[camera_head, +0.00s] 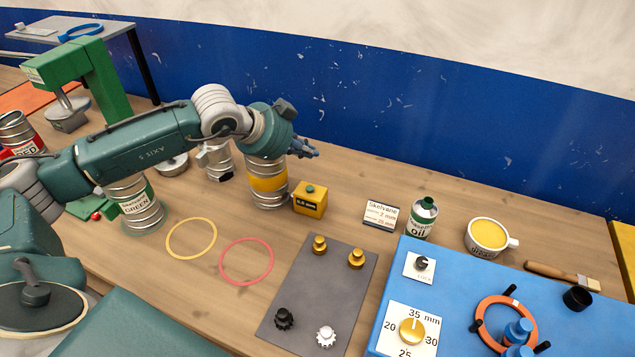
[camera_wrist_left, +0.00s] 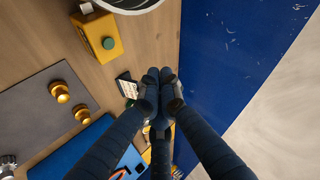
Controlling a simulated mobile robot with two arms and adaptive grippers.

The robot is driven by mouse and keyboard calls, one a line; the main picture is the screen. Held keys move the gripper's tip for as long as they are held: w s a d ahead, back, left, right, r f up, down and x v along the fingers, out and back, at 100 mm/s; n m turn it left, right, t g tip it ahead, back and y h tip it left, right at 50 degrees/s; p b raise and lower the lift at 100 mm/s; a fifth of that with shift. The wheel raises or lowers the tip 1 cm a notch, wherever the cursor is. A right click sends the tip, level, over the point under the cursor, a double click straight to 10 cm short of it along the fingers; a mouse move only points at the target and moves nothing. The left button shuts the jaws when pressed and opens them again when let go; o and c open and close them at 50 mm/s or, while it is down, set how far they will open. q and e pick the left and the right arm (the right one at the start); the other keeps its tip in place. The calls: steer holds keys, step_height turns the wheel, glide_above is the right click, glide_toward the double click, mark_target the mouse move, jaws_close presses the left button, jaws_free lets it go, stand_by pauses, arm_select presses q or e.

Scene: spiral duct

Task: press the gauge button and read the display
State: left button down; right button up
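The gauge is a small yellow box (camera_head: 310,200) with a green button (camera_head: 310,188) on top, standing on the wooden bench. Its front has a small dark display whose digits are too small to read surely. In the left wrist view the yellow box (camera_wrist_left: 100,37) and its green button (camera_wrist_left: 108,43) are at the upper left. My left gripper (camera_head: 312,152) is above and behind the box, apart from the button. In the wrist view its dark fingertips (camera_wrist_left: 161,76) are together with nothing seen between them. My right gripper is not in view.
A yellow-banded duct piece (camera_head: 268,182) stands just left of the gauge, under my left wrist. A Skelvane card (camera_head: 381,215), an oil bottle (camera_head: 424,218) and a grease cup (camera_head: 488,236) are to the right. A grey mat (camera_head: 318,290) with knobs and a blue panel (camera_head: 455,290) lie in front.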

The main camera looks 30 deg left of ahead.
arm_select(q)
glide_above(309, 190)
step_height(309, 190, down, 6)
steer(key=shift+a+r+b, duration=0.1)
steer(key=shift+r+b, duration=0.05)
steer(key=shift+b, duration=0.3)
step_height(309, 190, down, 2)
steer(key=shift+f+b, duration=0.15)
steer(key=shift+b, duration=0.95)
steer(key=shift+f+b, duration=0.45)
steer(key=shift+b, duration=0.1)
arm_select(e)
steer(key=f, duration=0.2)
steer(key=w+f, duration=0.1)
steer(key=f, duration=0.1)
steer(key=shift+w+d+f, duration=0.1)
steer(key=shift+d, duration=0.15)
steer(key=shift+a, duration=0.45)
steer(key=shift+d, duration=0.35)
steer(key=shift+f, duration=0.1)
